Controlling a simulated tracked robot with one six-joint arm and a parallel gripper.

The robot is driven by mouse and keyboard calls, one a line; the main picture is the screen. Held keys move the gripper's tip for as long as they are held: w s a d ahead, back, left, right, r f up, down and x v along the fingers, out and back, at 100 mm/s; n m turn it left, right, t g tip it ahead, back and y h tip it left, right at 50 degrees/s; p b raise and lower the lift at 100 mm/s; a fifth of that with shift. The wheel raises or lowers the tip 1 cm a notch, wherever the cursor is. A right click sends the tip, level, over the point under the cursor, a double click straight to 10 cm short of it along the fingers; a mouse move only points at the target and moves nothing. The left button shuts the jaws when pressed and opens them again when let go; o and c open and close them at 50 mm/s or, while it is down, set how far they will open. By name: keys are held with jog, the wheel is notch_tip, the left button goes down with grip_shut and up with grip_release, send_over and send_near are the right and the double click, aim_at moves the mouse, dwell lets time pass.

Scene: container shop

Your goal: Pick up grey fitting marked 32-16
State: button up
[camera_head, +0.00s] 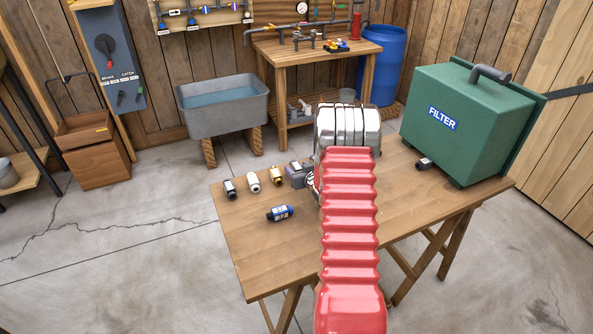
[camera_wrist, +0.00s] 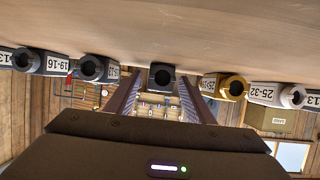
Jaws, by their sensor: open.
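No 32-16 mark is legible in either view. In the wrist view, which is upside down, a dark grey fitting (camera_wrist: 161,77) with a round opening sits at the table surface. It lies between the fingers of my gripper (camera_wrist: 160,82), which are spread wide with a gap on both sides of it. Its label does not show. In the head view, my gripper is mostly hidden behind my red arm. A grey fitting (camera_head: 296,166) partly shows there, just left of the arm, at the end of the row.
A brass fitting (camera_wrist: 234,86) and a white one marked 25-32 (camera_wrist: 275,95) stand to one side. A grey one marked 19-16 (camera_wrist: 45,63) and another dark one (camera_wrist: 98,69) stand opposite. A green FILTER box (camera_head: 465,125) stands right.

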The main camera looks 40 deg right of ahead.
jog(key=shift+w+d+f, duration=0.2)
jog(key=shift+w, duration=0.3)
jog(key=shift+c, duration=0.5)
jog(key=c, duration=1)
